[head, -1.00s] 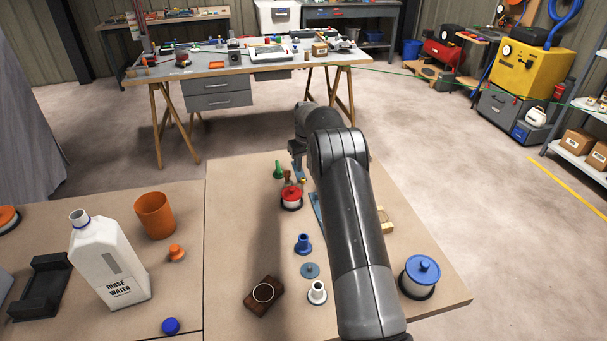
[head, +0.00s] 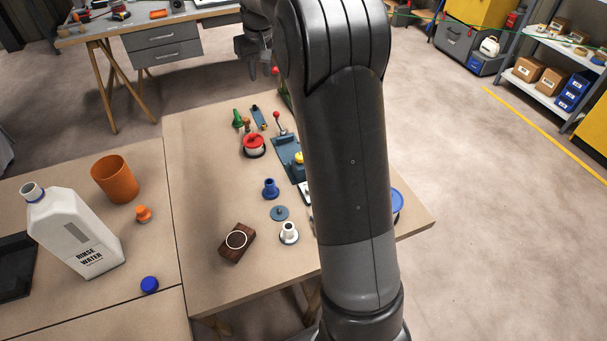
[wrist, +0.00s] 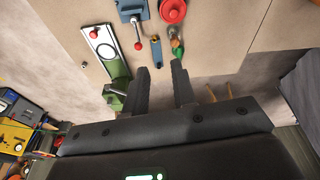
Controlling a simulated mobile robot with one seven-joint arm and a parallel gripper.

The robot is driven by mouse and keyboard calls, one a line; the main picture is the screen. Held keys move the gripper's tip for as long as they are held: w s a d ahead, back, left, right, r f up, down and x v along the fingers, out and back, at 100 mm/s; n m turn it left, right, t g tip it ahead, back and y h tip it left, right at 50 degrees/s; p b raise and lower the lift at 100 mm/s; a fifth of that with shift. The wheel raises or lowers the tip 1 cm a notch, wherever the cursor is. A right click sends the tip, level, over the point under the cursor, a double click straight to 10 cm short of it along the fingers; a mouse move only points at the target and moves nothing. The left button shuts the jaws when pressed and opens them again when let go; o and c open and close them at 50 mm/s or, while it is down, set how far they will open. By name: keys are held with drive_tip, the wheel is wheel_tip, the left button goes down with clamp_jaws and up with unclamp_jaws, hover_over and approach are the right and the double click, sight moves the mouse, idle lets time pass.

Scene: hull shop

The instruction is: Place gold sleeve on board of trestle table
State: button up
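A small gold piece, which looks like the gold sleeve (head: 264,127), is at the near end of a narrow blue plate (head: 258,115) near the tan tabletop's far edge. It also shows in the wrist view (wrist: 155,38), ahead of the fingertips. In the head view, my gripper is partly hidden by my arm, up near the far edge. The tan board (head: 205,190) has a wooden leg below. Another table, with a grey top (head: 125,22) and wooden trestle legs, stands behind.
A green piece (wrist: 177,48) is close to the right fingertip. A blue spool (head: 270,188), white piece (head: 289,232) and brown block (head: 237,242) are nearer. Bare board lies left of them.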

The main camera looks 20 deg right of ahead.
drive_tip(key=s+a+r+t, duration=0.1)
drive_tip(key=s+r, duration=0.3)
drive_tip(key=s, duration=0.7)
drive_tip(key=s+a+r+t, duration=0.15)
drive_tip(key=s+r, duration=0.25)
drive_tip(key=s, duration=0.7)
drive_tip(key=s+f, duration=0.3)
drive_tip(key=s, duration=0.6)
drive_tip(key=s+a+f+m, duration=0.1)
drive_tip(key=s+f, duration=0.2)
drive_tip(key=s, duration=0.6)
drive_tip(key=shift+s+a+m, duration=0.2)
drive_tip(key=shift+s+m, duration=0.1)
drive_tip(key=shift+s, duration=0.1)
